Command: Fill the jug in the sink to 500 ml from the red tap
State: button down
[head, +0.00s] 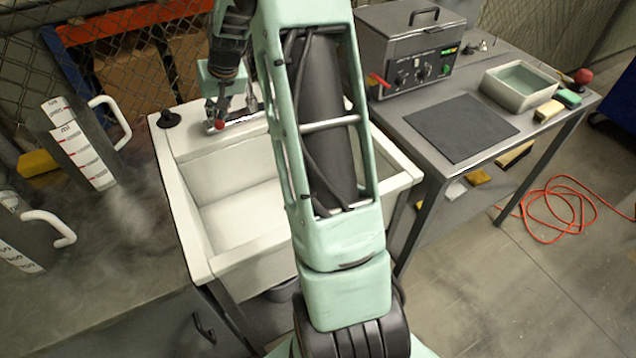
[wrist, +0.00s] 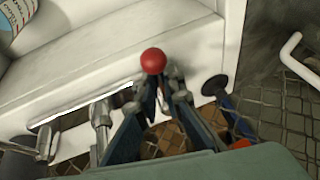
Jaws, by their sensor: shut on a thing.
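The red tap's round red knob (head: 219,124) shows at the back edge of the white sink (head: 182,205). My gripper (head: 222,100) reaches down over it. In the wrist view the red knob (wrist: 153,60) sits at the fingertips of my gripper (wrist: 164,82), which is shut on it. Chrome tap parts (wrist: 101,118) show beside the fingers. A rounded piece with scale marks (wrist: 12,18) shows at the upper left corner of the wrist view, inside the sink; it looks like part of the jug. My arm hides much of the sink in the head view. No water level is visible.
Two dark jugs with white handles (head: 75,140) (head: 25,235) stand on the left counter. A black round piece (head: 168,118) sits on the sink's back corner. The right bench carries a metal box (head: 410,55), a dark mat (head: 458,128) and a tray (head: 494,95).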

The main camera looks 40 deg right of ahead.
jog(key=shift+w+r, duration=0.15)
jog(key=c, duration=2)
grip_release()
jog(key=p+v, duration=0.1)
jog(key=v, duration=0.4)
jog(key=w+p+v, duration=0.1)
jog(key=p+v, duration=0.1)
jog(key=v, duration=0.4)
jog(key=w+r+p+v, duration=0.1)
jog(key=v, duration=0.5)
jog(key=shift+s+a+r, duration=0.15)
jog(key=shift+a+r, duration=0.05)
jog(key=shift+a, duration=0.1)
